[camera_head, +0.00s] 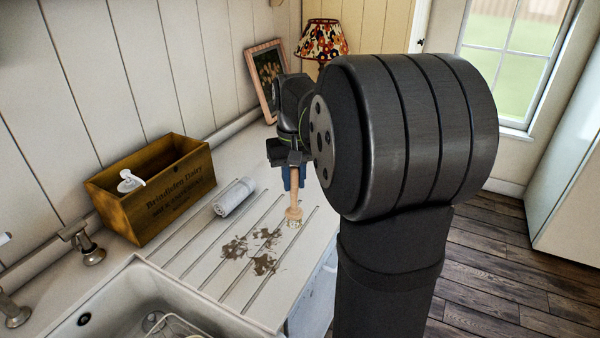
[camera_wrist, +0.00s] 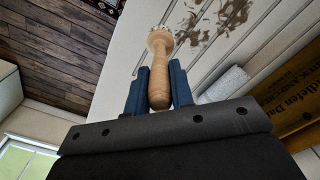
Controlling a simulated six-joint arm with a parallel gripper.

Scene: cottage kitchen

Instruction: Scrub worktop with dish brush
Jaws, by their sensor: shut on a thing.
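My gripper (camera_head: 291,178) is shut on the wooden handle of a dish brush (camera_head: 294,206). In the head view the brush hangs upright, bristles down, at the right edge of the brown stain (camera_head: 264,264) on the worktop (camera_head: 207,255). I cannot tell whether the bristles touch the surface. In the wrist view the brush (camera_wrist: 159,75) stands between the two blue fingers (camera_wrist: 156,88), its head pointing away. Part of the stain (camera_wrist: 189,24) shows just beyond it. The stain is several dark, patchy smears across the drainer grooves.
A rolled grey cloth (camera_head: 234,197) lies left of the brush. A wooden crate (camera_head: 150,190) with a white pump bottle (camera_head: 130,181) stands against the wall. The sink (camera_head: 140,285) is at the front left. A lamp (camera_head: 321,40) and picture frame (camera_head: 266,78) stand at the back.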

